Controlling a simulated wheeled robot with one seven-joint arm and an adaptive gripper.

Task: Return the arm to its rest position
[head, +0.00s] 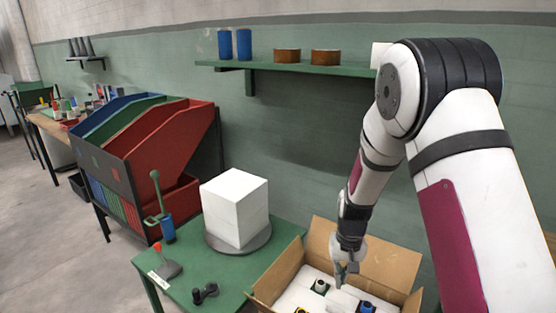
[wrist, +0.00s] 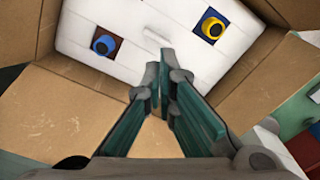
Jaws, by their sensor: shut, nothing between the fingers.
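My gripper (head: 346,270) is over the open cardboard box (head: 396,264) at the lower right of the head view. In the wrist view my gripper (wrist: 158,92) points down at the box, with its teal-faced fingers together at the tips and nothing between them. A white insert (wrist: 85,20) lines the box. A blue ring-shaped piece (wrist: 104,45) and a yellow-topped piece (wrist: 212,27) sit in the insert, apart from the fingers. My arm comes down into the box from the upper right of the head view.
A green table (head: 205,289) left of the box carries a white cube (head: 235,207) on a grey disc, a red-knobbed lever (head: 166,264) and a small black part (head: 205,293). A red bin rack (head: 165,145) stands further left. A green wall shelf (head: 300,68) is behind.

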